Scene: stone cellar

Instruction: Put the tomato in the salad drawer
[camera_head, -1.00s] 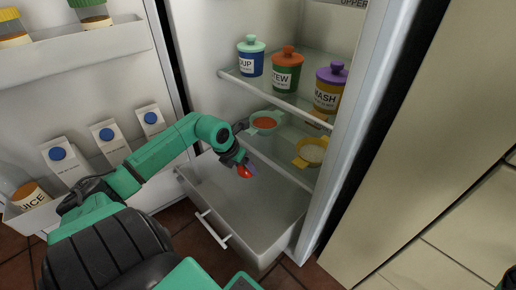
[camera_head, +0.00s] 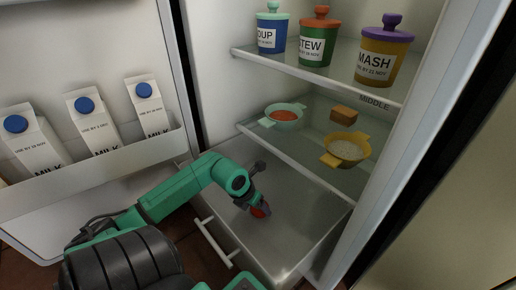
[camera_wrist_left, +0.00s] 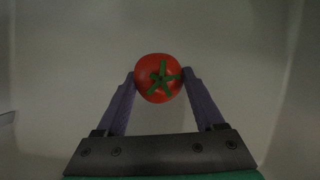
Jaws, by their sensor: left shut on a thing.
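The red tomato (camera_wrist_left: 158,78) with its green stalk is between the two fingers of my left gripper (camera_wrist_left: 158,84) in the left wrist view. My right gripper is not in view.
Above the drawer, a glass shelf holds a teal bowl (camera_head: 284,116), a yellow bowl (camera_head: 346,150) and a brown block (camera_head: 344,115). Lidded jars (camera_head: 384,56) stand on the shelf above. Milk cartons (camera_head: 92,120) fill the open door at left. The drawer's right part looks clear.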

